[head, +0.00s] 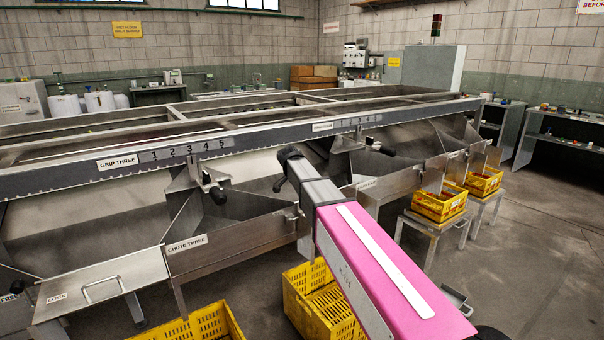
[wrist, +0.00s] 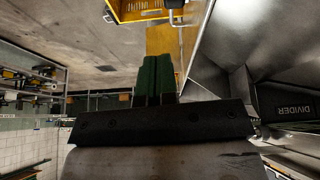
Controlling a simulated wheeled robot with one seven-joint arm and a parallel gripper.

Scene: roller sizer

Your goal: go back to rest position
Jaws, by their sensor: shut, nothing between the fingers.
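My gripper (wrist: 156,80) shows in the wrist view as two green fingers side by side, closed together with nothing between them. In the head view my pink and grey arm reaches from the lower right toward the machine. Its far end, near the machine's front rail (head: 240,145), is dark, and the fingers cannot be made out there. The wrist view is turned, with the floor at the upper left and steel machine panels at the right.
Yellow crates stand on the floor below the arm (head: 312,300) and at the lower left (head: 205,325). Other yellow crates (head: 440,207) sit on metal stands at the right. The chute three panel (head: 215,250) and lever handles (head: 213,187) are close by. Open floor (head: 545,240) lies at the right.

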